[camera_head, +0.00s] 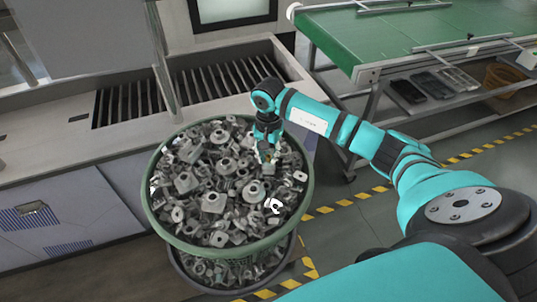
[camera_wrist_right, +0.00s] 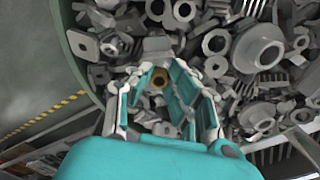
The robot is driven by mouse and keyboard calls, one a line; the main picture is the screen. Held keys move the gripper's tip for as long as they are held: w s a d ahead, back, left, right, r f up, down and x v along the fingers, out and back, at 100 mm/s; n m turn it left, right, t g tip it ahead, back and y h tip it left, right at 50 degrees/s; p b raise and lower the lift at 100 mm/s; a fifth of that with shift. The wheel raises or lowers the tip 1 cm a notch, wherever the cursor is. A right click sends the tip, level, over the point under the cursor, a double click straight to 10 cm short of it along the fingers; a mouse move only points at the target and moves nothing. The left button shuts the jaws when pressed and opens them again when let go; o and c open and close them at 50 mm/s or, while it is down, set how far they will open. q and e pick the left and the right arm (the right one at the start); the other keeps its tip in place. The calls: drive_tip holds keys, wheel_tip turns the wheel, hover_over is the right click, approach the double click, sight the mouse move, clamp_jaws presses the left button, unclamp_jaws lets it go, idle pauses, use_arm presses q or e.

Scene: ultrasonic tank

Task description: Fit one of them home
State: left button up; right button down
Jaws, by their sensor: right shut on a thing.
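Many grey metal parts (camera_head: 215,200), flanged rings, brackets and blocks, lie heaped in a round green basket (camera_head: 146,195). My right gripper (camera_head: 267,152) reaches down into the right side of the heap. My left gripper is out of view.
Behind the basket, a grey machine has slotted openings (camera_head: 130,103). A green-topped conveyor table (camera_head: 400,35) stands at the back right, with dark trays (camera_head: 408,91) and a brown basket (camera_head: 503,76) below. Another filled basket (camera_head: 205,286) sits beneath the green one. Yellow-black tape (camera_head: 345,203) marks the floor.

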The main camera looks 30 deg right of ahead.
sight(269, 157)
drive_tip(key=shift+s+f, duration=0.15)
drive_tip(key=shift+f, duration=0.05)
idle(0.7)
drive_tip(key=c, duration=1.2)
unclamp_jaws()
drive_tip(key=shift+o, duration=0.2)
drive_tip(key=shift+r, duration=0.1)
drive_tip(key=shift+r, duration=0.3)
wheel_tip(269, 157, up, 11)
drive_tip(key=shift+r, duration=0.15)
